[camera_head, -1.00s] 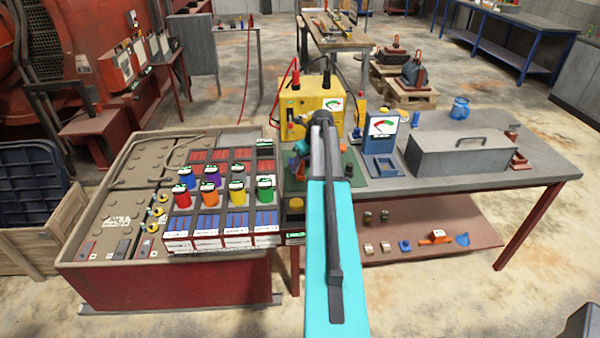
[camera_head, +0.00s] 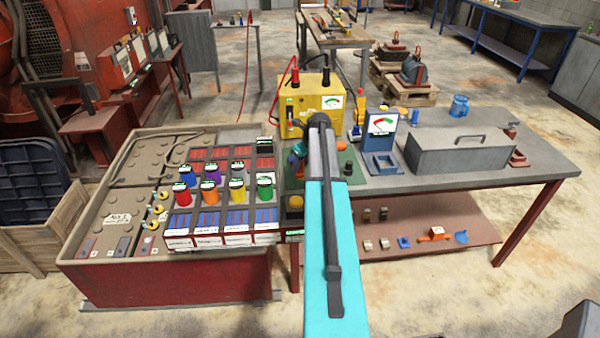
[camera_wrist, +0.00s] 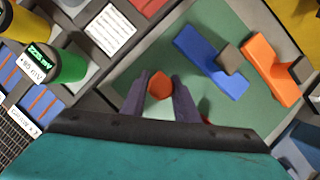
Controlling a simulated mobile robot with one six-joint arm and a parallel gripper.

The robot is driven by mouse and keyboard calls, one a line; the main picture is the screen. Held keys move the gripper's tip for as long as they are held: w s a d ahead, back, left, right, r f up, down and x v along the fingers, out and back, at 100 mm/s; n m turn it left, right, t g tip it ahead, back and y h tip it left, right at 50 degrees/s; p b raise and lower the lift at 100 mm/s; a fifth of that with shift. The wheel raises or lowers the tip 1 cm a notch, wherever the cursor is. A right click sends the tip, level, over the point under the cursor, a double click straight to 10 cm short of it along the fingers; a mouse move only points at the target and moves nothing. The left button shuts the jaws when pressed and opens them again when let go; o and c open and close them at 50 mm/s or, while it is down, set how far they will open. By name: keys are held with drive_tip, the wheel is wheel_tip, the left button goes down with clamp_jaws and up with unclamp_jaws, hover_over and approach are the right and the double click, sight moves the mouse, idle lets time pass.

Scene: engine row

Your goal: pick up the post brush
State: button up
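In the wrist view, a small orange-red rounded top (camera_wrist: 160,86) shows between the two fingers of my gripper (camera_wrist: 160,80), over a green mat (camera_wrist: 225,107). It may be the post brush, but its lower part is hidden and I cannot be sure. The fingers stand on either side of it with narrow gaps. A blue block (camera_wrist: 208,62) with a dark piece against it and an orange block (camera_wrist: 270,70) lie on the mat, to the right of the fingers. In the head view, my arm hides the fingertips and much of the mat.
Coloured cylinders, including a green one (camera_head: 265,187), stand left of the mat on the red-sided unit. A yellow meter box (camera_head: 314,100) stands behind the mat. A blue gauge stand (camera_head: 382,128) and a grey lidded box (camera_head: 460,150) are on the bench to the right.

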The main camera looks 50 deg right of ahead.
drive_tip(key=c, duration=0.6)
drive_tip(key=shift+r, duration=0.1)
drive_tip(key=shift+r+b, duration=1.65)
drive_tip(key=shift+r, duration=3.25)
